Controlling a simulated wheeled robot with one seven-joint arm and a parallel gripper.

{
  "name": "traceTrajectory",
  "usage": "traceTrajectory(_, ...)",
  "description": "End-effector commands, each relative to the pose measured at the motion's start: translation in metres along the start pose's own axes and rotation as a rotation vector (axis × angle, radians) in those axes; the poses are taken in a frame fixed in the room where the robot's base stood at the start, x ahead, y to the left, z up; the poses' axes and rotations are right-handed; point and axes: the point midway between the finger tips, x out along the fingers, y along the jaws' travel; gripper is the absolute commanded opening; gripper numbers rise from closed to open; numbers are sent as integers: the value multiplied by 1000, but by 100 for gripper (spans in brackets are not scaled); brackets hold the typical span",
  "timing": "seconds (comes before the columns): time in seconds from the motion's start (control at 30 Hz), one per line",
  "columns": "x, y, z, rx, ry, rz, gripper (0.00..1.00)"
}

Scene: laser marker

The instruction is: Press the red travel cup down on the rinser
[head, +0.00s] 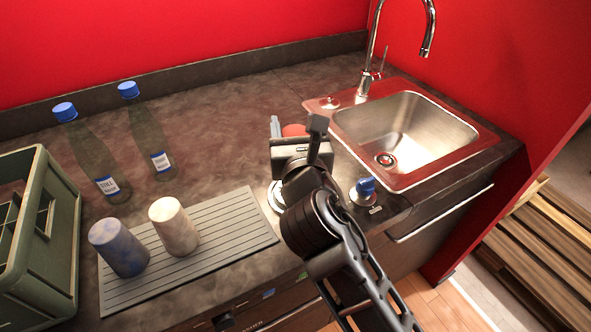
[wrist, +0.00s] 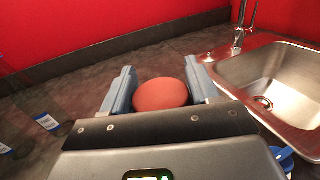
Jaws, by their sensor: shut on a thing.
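The red travel cup (wrist: 160,94) sits between the two blue-grey fingers of my gripper (wrist: 161,86) in the wrist view, with its rounded red end facing me. My gripper is shut on it. In the head view only a bit of the red cup (head: 293,130) shows past my gripper (head: 290,134), which hides the rest. A round silvery base (head: 274,196), which looks like the rinser, shows partly beside and below my gripper. I cannot tell whether the cup touches it.
A sink (head: 405,130) with a tap (head: 372,60) lies right. A blue-topped fitting (head: 364,190) stands near the front edge. Left are a ribbed mat (head: 235,222) with a blue cup (head: 118,248) and a pale cup (head: 174,226), two bottles (head: 95,160) (head: 150,135) and a green crate (head: 62,235).

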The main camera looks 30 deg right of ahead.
Motion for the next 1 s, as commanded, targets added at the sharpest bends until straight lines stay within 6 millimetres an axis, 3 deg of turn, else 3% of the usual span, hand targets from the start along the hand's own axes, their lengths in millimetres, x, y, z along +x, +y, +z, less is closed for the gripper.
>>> traceTrajectory(0.5, 0, 0, 33, 1, -3, 1, 7)
traceTrajectory(1.0, 0, 0, 34, 0, -1, 0, 7)
